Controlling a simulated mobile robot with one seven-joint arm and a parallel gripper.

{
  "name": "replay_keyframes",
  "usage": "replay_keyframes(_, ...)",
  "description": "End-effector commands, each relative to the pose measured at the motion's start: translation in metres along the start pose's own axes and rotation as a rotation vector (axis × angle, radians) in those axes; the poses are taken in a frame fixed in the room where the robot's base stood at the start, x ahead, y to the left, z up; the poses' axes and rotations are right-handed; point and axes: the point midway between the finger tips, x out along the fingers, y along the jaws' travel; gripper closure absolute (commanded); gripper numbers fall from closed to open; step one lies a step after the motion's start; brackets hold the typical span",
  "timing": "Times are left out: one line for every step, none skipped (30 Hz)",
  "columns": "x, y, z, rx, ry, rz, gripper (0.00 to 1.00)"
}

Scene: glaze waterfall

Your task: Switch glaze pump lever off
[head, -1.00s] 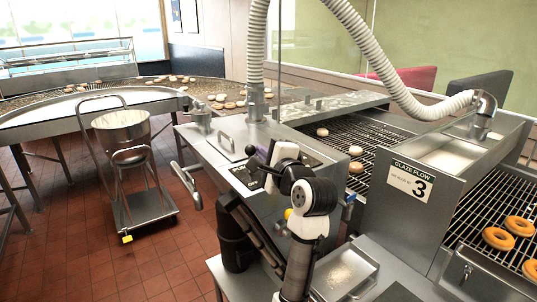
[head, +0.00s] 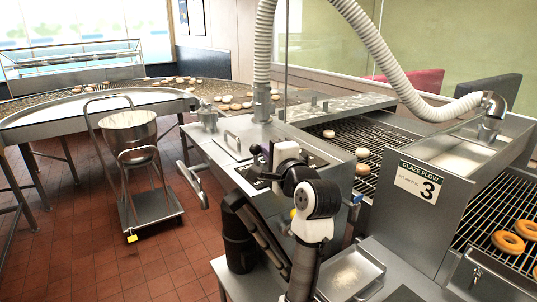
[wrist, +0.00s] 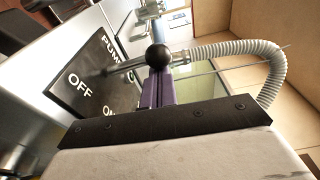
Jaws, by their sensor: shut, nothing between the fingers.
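The pump lever is a metal rod with a black ball knob (wrist: 158,56), rising from a dark plate (wrist: 72,88) lettered PUMP, OFF and ON in the wrist view. My gripper (wrist: 159,88) is shut and empty, its purple fingers just below the knob in that picture. I cannot tell whether they touch the knob or which setting the lever is at. In the head view my gripper (head: 266,160) is over the machine's control panel, beside the dark knob (head: 254,149).
A conveyor (head: 378,140) with doughnuts runs behind the panel. A glaze box with a sign (head: 418,182) stands right, and a white hose (head: 372,40) arches overhead. A trolley with a metal bowl (head: 128,132) stands left on open tiled floor.

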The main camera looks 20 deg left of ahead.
Motion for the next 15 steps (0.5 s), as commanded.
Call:
replay_keyframes(0.0,0.001,0.001,-0.025,0.0,-0.004,1.0)
replay_keyframes(0.0,0.001,0.002,-0.036,0.0,-0.005,1.0)
replay_keyframes(0.0,0.001,0.003,-0.055,0.0,-0.008,1.0)
replay_keyframes(-0.001,0.001,0.004,-0.07,-0.001,-0.01,1.0)
replay_keyframes(-0.001,0.0,0.005,-0.085,-0.001,-0.012,1.0)
replay_keyframes(-0.001,0.0,0.006,-0.108,0.0,-0.016,1.0)
replay_keyframes(-0.001,0.0,0.007,-0.126,0.0,-0.019,1.0)
replay_keyframes(-0.001,-0.001,0.009,-0.145,0.0,-0.022,1.0)
replay_keyframes(-0.002,-0.001,0.01,-0.171,0.0,-0.026,1.0)
replay_keyframes(-0.002,-0.002,0.011,-0.191,0.0,-0.028,1.0)
replay_keyframes(-0.002,-0.002,0.013,-0.209,0.0,-0.031,1.0)
replay_keyframes(-0.002,-0.002,0.014,-0.233,0.0,-0.034,1.0)
replay_keyframes(-0.002,-0.002,0.015,-0.25,0.0,-0.036,1.0)
replay_keyframes(-0.003,-0.003,0.016,-0.266,0.0,-0.039,1.0)
replay_keyframes(-0.003,-0.003,0.017,-0.263,0.0,-0.039,1.0)
